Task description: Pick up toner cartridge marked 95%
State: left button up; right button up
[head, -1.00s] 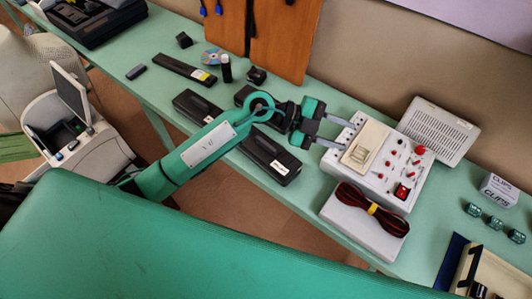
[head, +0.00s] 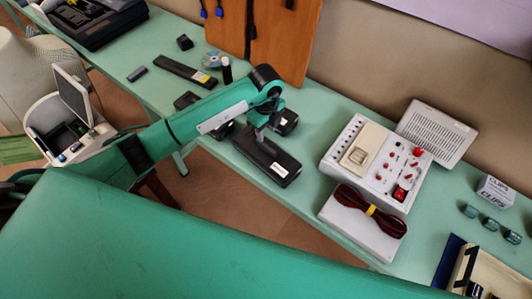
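A long black cartridge (head: 268,160) with a small white label lies on the green table below my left gripper. A second black cartridge (head: 187,99) lies to its left, mostly hidden behind my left arm. A third long black piece with a yellow and white label (head: 184,70) lies further back. The labels are too small to read, so I cannot tell which one says 95%. My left gripper (head: 261,136) points down at the near cartridge's upper left end. Its fingers overlap in this view, so neither their opening nor any contact shows. My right gripper is not in view.
A white control box (head: 376,150) stands to the right, with a red-black cable (head: 371,212) on a white box before it. A disc (head: 212,60) and a small dark bottle (head: 226,70) are behind the arm. The table between the cartridge and the control box is clear.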

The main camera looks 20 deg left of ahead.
aim_at(266, 145)
pick_arm(q)
notch_tip(266, 145, down, 3)
jog(key=shift+f+p, duration=0.1)
jog(key=shift+p, duration=0.2)
jog(key=shift+f+p, duration=0.35)
jog(key=shift+p, duration=0.15)
notch_tip(266, 145, down, 3)
jog(key=shift+f+p, duration=0.15)
jog(key=shift+p, duration=0.8)
jog(key=shift+f, duration=0.65)
grip_shut()
jog(key=shift+w+r, duration=0.1)
jog(key=shift+r, duration=0.05)
